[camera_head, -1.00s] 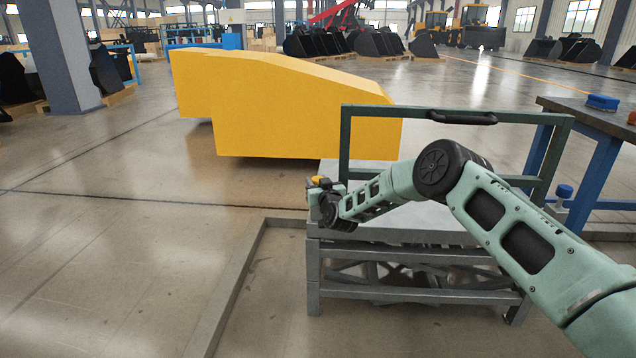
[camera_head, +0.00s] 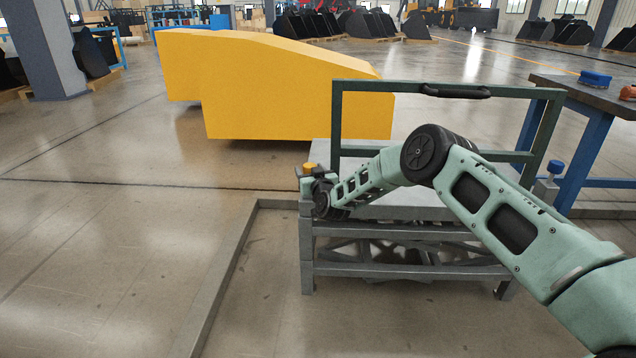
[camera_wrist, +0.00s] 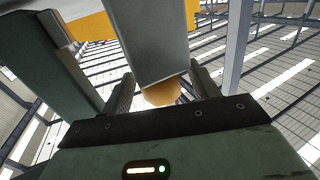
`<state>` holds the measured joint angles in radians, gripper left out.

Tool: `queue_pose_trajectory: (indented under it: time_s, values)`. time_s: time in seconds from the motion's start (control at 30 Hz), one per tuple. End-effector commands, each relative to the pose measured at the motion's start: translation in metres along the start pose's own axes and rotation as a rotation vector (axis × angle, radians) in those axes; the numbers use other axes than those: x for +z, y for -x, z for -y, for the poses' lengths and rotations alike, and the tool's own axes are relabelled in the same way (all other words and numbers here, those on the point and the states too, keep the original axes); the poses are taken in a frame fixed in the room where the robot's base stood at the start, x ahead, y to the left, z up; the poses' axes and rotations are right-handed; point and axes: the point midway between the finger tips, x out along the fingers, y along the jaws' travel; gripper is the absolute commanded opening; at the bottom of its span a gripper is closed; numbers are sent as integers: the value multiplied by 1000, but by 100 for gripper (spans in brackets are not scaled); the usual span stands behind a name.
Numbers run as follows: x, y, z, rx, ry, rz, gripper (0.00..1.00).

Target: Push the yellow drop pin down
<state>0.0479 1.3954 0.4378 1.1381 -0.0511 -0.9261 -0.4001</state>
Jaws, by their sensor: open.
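The yellow drop pin (camera_head: 309,168) shows as a small yellow knob at the left corner of the cart. My gripper (camera_head: 306,184) is right at it, partly hidden behind my dark wrist. In the wrist view, a yellow-orange round knob (camera_wrist: 162,92) sits at the end of a grey post (camera_wrist: 150,45), which hides part of it. My gripper (camera_wrist: 163,78) is open, with one dark finger on each side of the knob. A gap shows on the left; whether anything touches the knob I cannot tell.
The grey cart (camera_head: 400,270) has a green frame handle (camera_head: 400,88) behind my arm. A large yellow block (camera_head: 270,85) stands behind it. A workbench (camera_head: 590,100) is at the right. A low grey rail (camera_head: 225,280) lies on the floor at the left; floor beyond it is clear.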

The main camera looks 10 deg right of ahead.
Motion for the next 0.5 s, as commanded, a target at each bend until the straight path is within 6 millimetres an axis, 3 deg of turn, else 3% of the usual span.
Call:
queue_pose_trajectory:
  time_s: [0.17, 0.5]
  values:
    - [-3, 22, 0, -1, 2, 4, 60]
    - [-2, 92, 0, -1, 2, 6, 60]
